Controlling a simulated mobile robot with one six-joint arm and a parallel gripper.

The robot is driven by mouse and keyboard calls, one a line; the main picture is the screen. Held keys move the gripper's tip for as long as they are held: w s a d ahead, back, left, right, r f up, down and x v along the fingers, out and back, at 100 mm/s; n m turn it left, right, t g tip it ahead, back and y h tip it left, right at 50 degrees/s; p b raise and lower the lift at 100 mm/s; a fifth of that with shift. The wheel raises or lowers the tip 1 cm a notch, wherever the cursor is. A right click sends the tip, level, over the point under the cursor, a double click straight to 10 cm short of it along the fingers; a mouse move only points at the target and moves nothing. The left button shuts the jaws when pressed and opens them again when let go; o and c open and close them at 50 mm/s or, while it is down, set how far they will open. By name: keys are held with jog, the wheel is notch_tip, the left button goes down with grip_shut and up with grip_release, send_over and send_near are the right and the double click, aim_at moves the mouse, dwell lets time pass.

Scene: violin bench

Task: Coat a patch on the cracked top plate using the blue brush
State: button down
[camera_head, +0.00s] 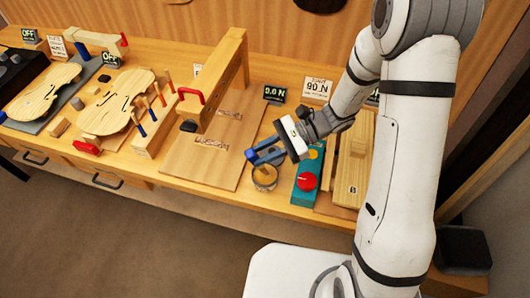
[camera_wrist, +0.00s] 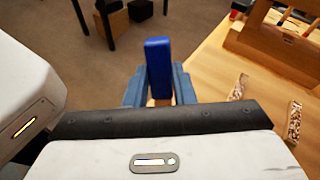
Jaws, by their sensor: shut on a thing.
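My gripper (camera_head: 265,152) is shut on the blue brush, whose blue handle (camera_wrist: 158,62) stands up between the fingers in the wrist view. In the head view the gripper is just above a small round pot (camera_head: 265,178) at the bench's front edge. The brush's lower end is hidden, so I cannot tell whether it is in the pot. Two violin plates with f-holes lie at the left: one (camera_head: 40,88) on a grey mat, the other (camera_head: 116,92) to its right. I cannot make out a crack on either.
A wooden rack (camera_head: 154,135) holds several red and blue handled tools. A tall wooden frame with a red handle (camera_head: 190,95) rises over a board (camera_head: 200,165) between the plates and my gripper. A teal box with a red knob (camera_head: 307,181) stands right of the pot.

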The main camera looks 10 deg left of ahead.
notch_tip(320, 180, up, 6)
jog(key=p, duration=0.3)
jog(key=shift+f+p, duration=0.15)
jog(key=shift+p, duration=0.2)
dwell(0.6)
